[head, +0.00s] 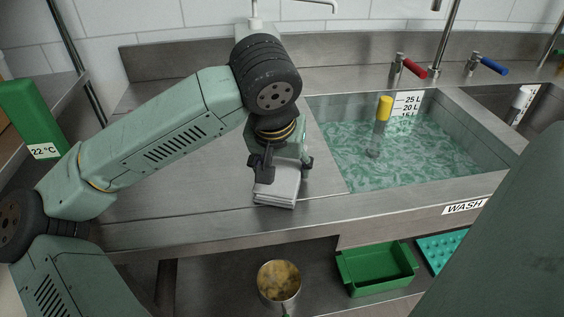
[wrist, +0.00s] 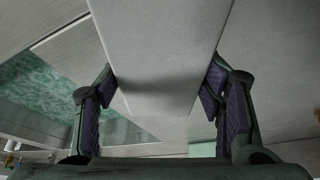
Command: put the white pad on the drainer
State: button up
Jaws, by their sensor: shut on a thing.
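My gripper (head: 280,163) is shut on the white pad (head: 278,183), over the steel counter left of the wash sink. The pad hangs tilted from the fingers, and its lower edge shows layered lines. I cannot tell whether it touches the counter. In the wrist view the white pad (wrist: 160,60) fills the middle as a pale slab, with a finger of my gripper (wrist: 163,95) against each side.
The wash sink (head: 470,188) holds rippled water, with a yellow-topped float (head: 384,108) in it. Red (head: 411,68) and blue (head: 492,65) tap levers stand behind. A green tray (head: 376,270) and a pot (head: 279,282) are below. The counter (head: 170,190) is clear on the left.

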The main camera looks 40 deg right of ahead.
jog(key=shift+f+b, duration=0.2)
jog(key=shift+b, duration=0.1)
jog(key=o, duration=1.1)
jog(key=shift+r, duration=0.15)
jog(key=shift+r+p, duration=0.25)
jog(key=shift+p, duration=0.25)
jog(key=b+v, duration=0.1)
jog(key=v, duration=1)
jog(key=shift+r+b, duration=0.3)
jog(key=shift+r, duration=0.05)
jog(key=shift+s+a, duration=0.1)
jog(key=shift+s, duration=0.05)
